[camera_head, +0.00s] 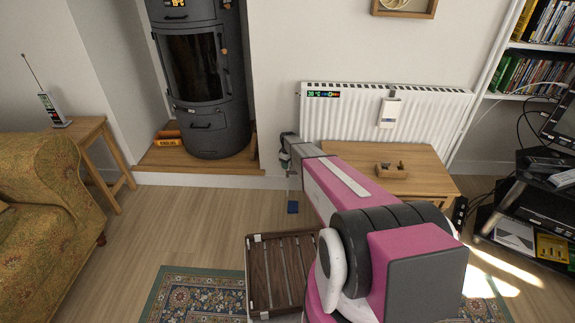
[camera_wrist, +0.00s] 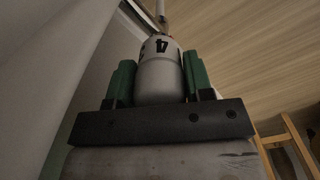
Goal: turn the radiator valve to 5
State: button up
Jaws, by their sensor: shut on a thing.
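The white radiator (camera_head: 345,122) hangs on the back wall in the head view. In the wrist view the white, round radiator valve head (camera_wrist: 160,82) sits between the two green fingers of my gripper (camera_wrist: 159,76), which is shut on it. A black digit that looks like a 4 faces the camera near the far end of the head, with part of another dark mark to its left. The valve cannot be made out in the head view, where my pink and grey arm reaches to the radiator's left end.
A low wooden table (camera_head: 430,172) with a small wooden holder (camera_head: 389,170) stands before the radiator, close beside my arm. The black stove (camera_head: 205,85) stands on a raised hearth (camera_head: 190,160) to the left. A slatted wooden crate (camera_head: 282,270) is on the floor below. Open floor lies left of my arm.

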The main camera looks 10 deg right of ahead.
jog(key=o, duration=0.9)
jog(key=shift+o, duration=0.2)
jog(key=shift+r, duration=0.15)
notch_tip(320, 180, up, 11)
jog(key=shift+f, duration=0.2)
